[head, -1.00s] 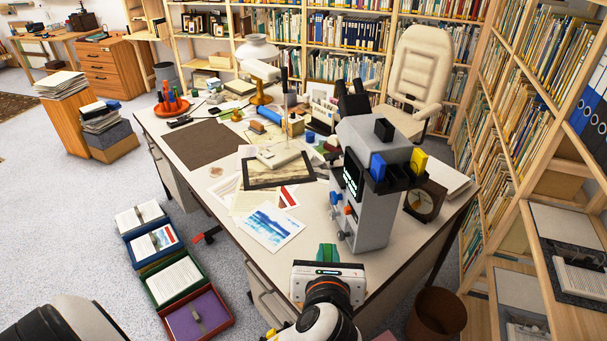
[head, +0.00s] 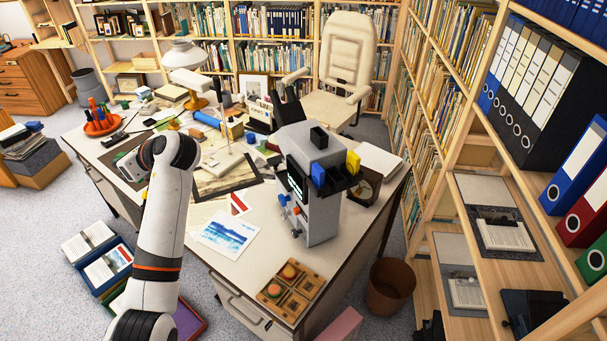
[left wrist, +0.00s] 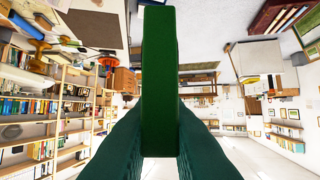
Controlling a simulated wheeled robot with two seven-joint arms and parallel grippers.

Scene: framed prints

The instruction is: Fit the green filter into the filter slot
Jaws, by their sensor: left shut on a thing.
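The green filter (left wrist: 158,75) stands upright in the left wrist view as a long green block. My left gripper (left wrist: 158,138) is shut on it with a dark green finger on each side. In the head view my left gripper (head: 129,164) is over the left part of the desk, well left of the microscope; the filter is not clearly visible there. The grey microscope (head: 312,205) stands on the desk. Its black filter holder (head: 337,183) carries a blue filter (head: 318,174) and a yellow filter (head: 353,162). My right gripper is out of view.
A wooden tray (head: 312,287) with small round pieces lies at the desk's front corner. A print (head: 226,232) lies left of the microscope. A lamp (head: 186,56) and a pen holder (head: 99,122) stand farther back. A bin (head: 391,286) stands on the floor at right.

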